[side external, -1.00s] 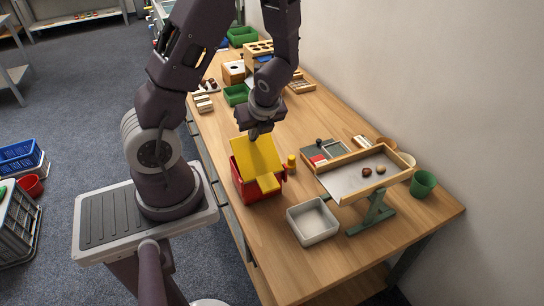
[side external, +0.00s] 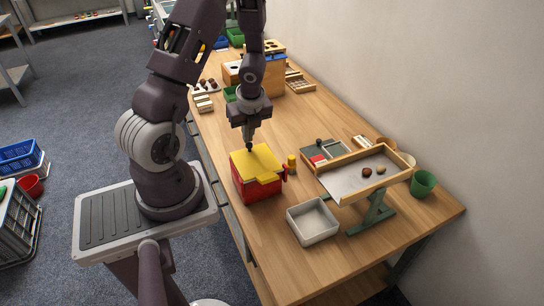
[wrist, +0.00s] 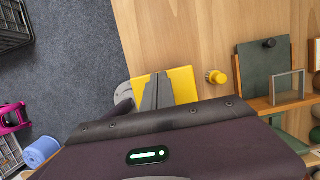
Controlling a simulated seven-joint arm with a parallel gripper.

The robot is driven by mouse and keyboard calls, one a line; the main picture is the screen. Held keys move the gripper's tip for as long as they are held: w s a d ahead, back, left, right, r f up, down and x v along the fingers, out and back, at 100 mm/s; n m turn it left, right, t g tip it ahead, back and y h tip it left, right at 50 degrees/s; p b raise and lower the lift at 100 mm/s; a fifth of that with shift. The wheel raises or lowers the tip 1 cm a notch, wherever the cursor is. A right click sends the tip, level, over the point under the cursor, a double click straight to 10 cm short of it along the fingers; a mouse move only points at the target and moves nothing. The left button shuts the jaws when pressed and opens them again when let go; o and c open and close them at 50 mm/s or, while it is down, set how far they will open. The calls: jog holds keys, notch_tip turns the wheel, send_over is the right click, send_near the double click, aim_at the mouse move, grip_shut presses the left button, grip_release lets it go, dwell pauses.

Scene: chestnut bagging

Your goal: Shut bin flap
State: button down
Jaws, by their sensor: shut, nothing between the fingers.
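The red bin (side external: 262,190) stands on the table with its yellow flap (side external: 258,162) lying flat across the top. The flap looks closed or nearly so; a small gap cannot be ruled out. My gripper (side external: 249,148) is shut and empty, pointing down with its fingertips at the flap's far part, touching or just above it. In the wrist view the shut fingers (wrist: 152,92) are over the yellow flap (wrist: 182,84), and my wrist housing hides the rest of the bin.
A pale grey tray (side external: 313,235) is in front right. A wooden sorting tray (side external: 340,188) with chestnuts sits on a green stand, with a green cup (side external: 423,184) beyond. Bare table lies behind the bin.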

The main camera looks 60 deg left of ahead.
jog(key=shift+a+f, duration=0.15)
jog(key=shift+f, duration=0.1)
dwell(0.4)
notch_tip(320, 180, up, 13)
jog(key=a, duration=0.1)
jog(key=d+r+n+t, duration=0.2)
jog(key=d+r+n, duration=0.6)
jog(key=d, duration=0.4)
jog(key=s+d+r+n+t+h, duration=0.1)
jog(key=s+d+r+n, duration=0.1)
jog(key=s+d+n, duration=0.2)
jog(key=s+d+r+n+t+h, duration=0.2)
jog(key=d+n, duration=0.4)
jog(key=d, duration=0.5)
jog(key=s+r, duration=0.1)
jog(key=s, duration=0.1)
jog(key=shift+s+r, duration=0.25)
jog(key=shift+s, duration=0.15)
